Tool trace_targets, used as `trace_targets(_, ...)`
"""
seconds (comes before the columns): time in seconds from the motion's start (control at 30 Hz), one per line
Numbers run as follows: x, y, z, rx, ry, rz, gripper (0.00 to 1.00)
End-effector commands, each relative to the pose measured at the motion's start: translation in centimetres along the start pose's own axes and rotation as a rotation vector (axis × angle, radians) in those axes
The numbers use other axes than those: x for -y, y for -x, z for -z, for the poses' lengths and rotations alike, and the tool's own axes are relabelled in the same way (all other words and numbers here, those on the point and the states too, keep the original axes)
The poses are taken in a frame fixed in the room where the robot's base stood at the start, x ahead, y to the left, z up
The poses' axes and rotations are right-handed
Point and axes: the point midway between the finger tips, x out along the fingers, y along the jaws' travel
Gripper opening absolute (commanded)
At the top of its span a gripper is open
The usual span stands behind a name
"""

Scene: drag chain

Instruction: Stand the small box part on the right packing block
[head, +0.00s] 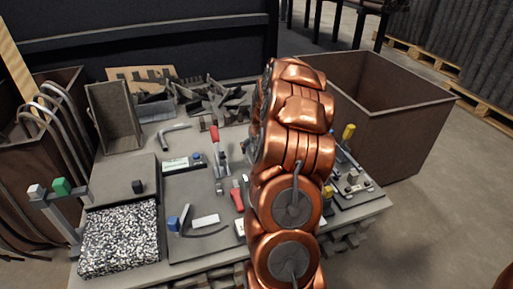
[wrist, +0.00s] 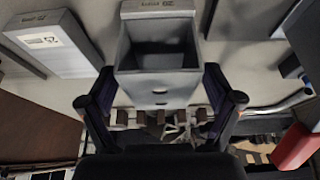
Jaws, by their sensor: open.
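My gripper (wrist: 158,76) is open, with one dark finger on each side of the box part. The fingers are close to its sides; I cannot tell whether they touch. A grey block with a white label (wrist: 45,42) lies to the left in the wrist view; I cannot tell whether it is a packing block. In the head view my copper arm hides the gripper and the box part.
The work table (head: 120,170) holds a tray of speckled pellets (head: 120,238), a red-handled clamp (head: 216,145) and a tall open grey bin (head: 115,115). A large brown crate (head: 390,125) stands behind at the right. In the wrist view a red part (wrist: 294,147) is at lower right.

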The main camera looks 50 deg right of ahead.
Motion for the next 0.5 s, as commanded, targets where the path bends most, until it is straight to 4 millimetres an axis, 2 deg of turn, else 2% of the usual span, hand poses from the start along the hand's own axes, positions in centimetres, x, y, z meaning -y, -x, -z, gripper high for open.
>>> trace_targets(0.3,0.0,0.1,0.0,0.000,0.000,0.000,0.91)
trace_targets(0.5,0.0,1.2,0.1,-0.003,0.000,0.000,0.91)
